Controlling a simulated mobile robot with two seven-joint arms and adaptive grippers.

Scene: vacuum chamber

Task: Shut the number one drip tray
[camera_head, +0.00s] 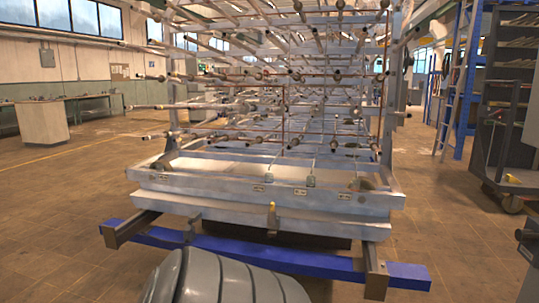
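A large rack of metal pipes stands ahead of me in the middle of the view. At its base are two pale grey metal tray fronts, one above the other. The upper drip tray (210,186) bears small labels that are too small to read. The lower tray (225,211) sits just under it, with a yellowish bracket at its front middle. I cannot tell which one is number one, nor how far either is pulled out. Neither of my grippers is in view.
A blue beam (280,260) crosses low in front of the rack, with metal rail ends at both sides. A grey ribbed rounded shape (225,280) fills the bottom middle. A blue ladder frame (462,80) stands at right. Floor at left is clear.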

